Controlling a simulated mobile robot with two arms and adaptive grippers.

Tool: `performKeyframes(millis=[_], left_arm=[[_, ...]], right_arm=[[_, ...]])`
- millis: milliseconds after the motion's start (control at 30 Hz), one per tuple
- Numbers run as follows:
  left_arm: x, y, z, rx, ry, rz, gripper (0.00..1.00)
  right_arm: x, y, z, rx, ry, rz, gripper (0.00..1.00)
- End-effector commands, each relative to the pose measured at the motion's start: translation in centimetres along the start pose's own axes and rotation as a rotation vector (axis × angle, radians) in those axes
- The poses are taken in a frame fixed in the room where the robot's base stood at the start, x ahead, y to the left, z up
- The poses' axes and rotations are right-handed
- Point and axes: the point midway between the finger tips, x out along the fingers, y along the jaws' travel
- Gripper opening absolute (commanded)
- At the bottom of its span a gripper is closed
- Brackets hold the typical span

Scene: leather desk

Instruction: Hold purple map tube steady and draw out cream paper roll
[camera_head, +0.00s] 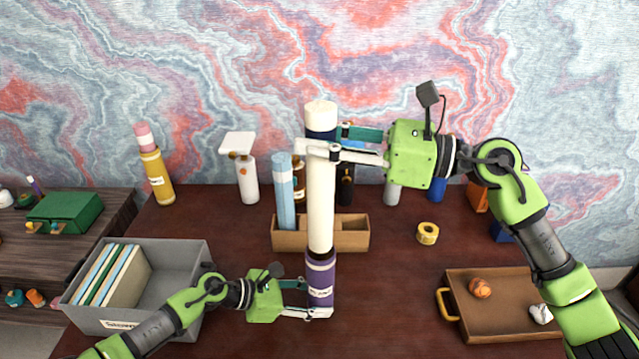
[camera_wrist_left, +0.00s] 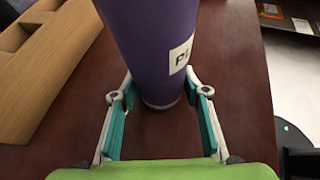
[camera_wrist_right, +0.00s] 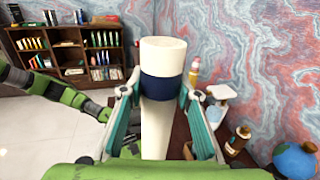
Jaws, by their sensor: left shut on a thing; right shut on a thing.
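The purple map tube (camera_head: 320,271) stands upright on the desk, with a white label on its side. My left gripper (camera_head: 318,298) is shut on it near its lower end; the left wrist view shows the tube (camera_wrist_left: 150,50) between both fingers. The cream paper roll (camera_head: 320,205) rises upright above the tube, its lower end at or inside the tube's mouth. It has a dark blue band near its top.
A wooden holder (camera_head: 350,240) with a light blue tube (camera_head: 284,195) stands just behind. A grey bin (camera_head: 185,255) with folders is at left. A brown tray (camera_head: 490,325) is at right, with yellow tape (camera_head: 428,233) behind it. Bottles line the back.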

Motion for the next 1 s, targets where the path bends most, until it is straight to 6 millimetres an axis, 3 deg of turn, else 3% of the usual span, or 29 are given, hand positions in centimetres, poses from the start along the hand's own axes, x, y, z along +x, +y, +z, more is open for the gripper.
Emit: performKeyframes(millis=[100, 300, 700, 733, 800, 1000], left_arm=[[0.0, 0.0, -0.1, 0.0, 0.001, -0.001, 0.3], [0.0, 0.0, -0.1, -0.001, 0.001, -0.001, 0.3], [0.0, -0.1, -0.1, -0.001, 0.001, -0.001, 0.3], [0.0, -0.1, -0.1, -0.001, 0.001, -0.001, 0.47], [0.0, -0.1, -0.1, -0.001, 0.001, -0.001, 0.62], [0.0, 0.0, -0.1, 0.0, 0.001, -0.001, 0.62]], right_arm=[[0.0, 0.0, 2.9, -0.005, -0.002, 0.0, 0.0], [0.0, 0.0, 5.2, -0.001, 0.0, 0.001, 0.0], [0.0, 0.0, 5.9, 0.002, 0.0, 0.0, 0.0], [0.0, 0.0, 5.9, 0.002, 0.0, 0.0, 0.0], [0.0, 0.0, 5.9, 0.001, 0.0, 0.0, 0.0], [0.0, 0.0, 5.9, 0.001, -0.001, 0.0, 0.0]])
